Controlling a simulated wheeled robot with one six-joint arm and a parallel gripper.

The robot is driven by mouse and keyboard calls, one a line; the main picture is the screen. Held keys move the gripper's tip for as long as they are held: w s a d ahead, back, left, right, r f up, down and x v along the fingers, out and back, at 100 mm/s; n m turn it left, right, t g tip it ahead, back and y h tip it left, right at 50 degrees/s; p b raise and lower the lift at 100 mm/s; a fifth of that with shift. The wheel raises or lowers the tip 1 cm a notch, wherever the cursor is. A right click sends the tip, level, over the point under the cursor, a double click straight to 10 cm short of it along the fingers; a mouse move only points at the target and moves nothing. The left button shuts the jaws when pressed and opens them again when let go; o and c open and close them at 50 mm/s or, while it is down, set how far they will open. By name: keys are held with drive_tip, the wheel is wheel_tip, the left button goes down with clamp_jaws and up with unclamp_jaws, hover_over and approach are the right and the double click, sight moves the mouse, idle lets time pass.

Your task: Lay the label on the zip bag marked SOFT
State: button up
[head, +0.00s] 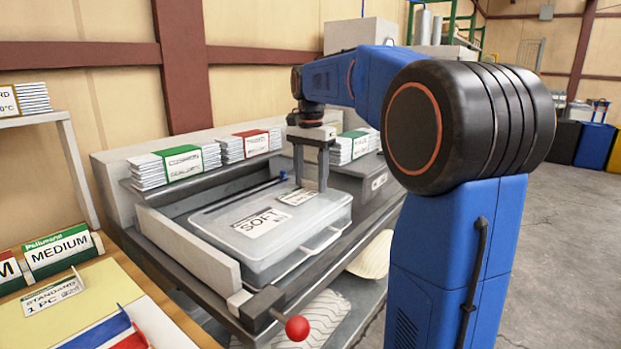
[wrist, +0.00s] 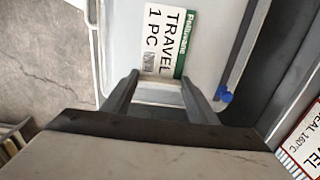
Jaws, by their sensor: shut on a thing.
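The zip bag marked SOFT (head: 285,245) is a flat, translucent grey-white case lying on the machine's bed in the head view. Its pale surface fills much of the wrist view (wrist: 120,30). My gripper (head: 310,184) points down over the bag's far right part. It is shut on the edge of a small white label (head: 297,197) with a green strip. In the wrist view the label (wrist: 160,40) reads TRAVEL 1 PC and sticks out beyond my fingertips (wrist: 160,85). It lies flat, close over the bag beyond the SOFT print; I cannot tell whether it touches.
Stacks of banded packets (head: 178,166) stand on the ledge behind the bag. A red-knobbed lever (head: 297,327) juts out at the machine's front. A table at left holds a MEDIUM block (head: 60,252) and a STANDARD 1 PC label (head: 52,292). Open floor (head: 575,220) lies right.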

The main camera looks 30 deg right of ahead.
drive_tip(key=shift+f, duration=0.1)
drive_tip(key=o, duration=1.1)
drive_tip(key=shift+r, duration=3.5)
